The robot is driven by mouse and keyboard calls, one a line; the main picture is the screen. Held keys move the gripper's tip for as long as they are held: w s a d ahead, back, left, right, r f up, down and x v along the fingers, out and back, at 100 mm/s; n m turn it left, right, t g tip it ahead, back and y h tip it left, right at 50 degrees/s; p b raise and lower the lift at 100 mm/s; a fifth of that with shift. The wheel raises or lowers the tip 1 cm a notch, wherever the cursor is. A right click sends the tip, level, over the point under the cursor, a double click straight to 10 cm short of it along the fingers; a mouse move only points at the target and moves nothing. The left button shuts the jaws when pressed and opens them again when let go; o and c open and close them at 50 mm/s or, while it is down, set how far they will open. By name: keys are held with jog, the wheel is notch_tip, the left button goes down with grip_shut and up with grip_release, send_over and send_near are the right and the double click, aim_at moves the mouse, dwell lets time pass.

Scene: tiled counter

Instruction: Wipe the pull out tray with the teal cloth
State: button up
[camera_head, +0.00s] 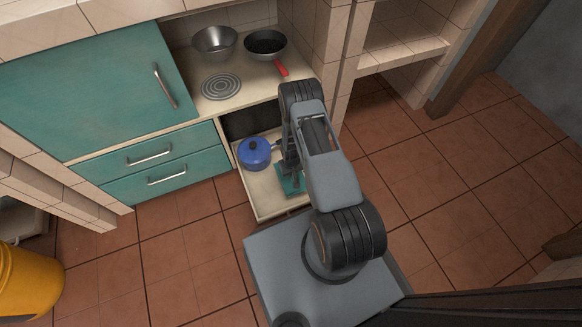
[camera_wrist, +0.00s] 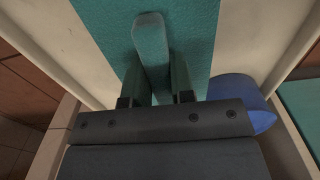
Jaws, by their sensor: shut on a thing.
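The pull-out tray (camera_head: 258,199) is a pale, low-walled drawer standing open below the counter; its pale floor also shows in the wrist view (camera_wrist: 245,45). The teal cloth (camera_head: 288,184) lies flat on the tray floor, towards its front right. In the wrist view the cloth (camera_wrist: 195,25) is a wide teal strip with a raised tab (camera_wrist: 150,45). My gripper (camera_wrist: 153,70) is shut on this tab, one finger on each side. In the head view my gripper (camera_head: 290,168) is over the tray, and my arm hides the tray's right side.
A blue lidded pot (camera_head: 254,152) stands in the tray, left of my gripper; its blue side shows at right in the wrist view (camera_wrist: 243,98). A metal bowl (camera_head: 214,41) and a red-handled pan (camera_head: 265,44) stand on the counter. Teal drawers (camera_head: 150,165) are shut at left.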

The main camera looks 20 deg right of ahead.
jog(key=shift+r+p, duration=0.95)
jog(key=shift+r, duration=0.75)
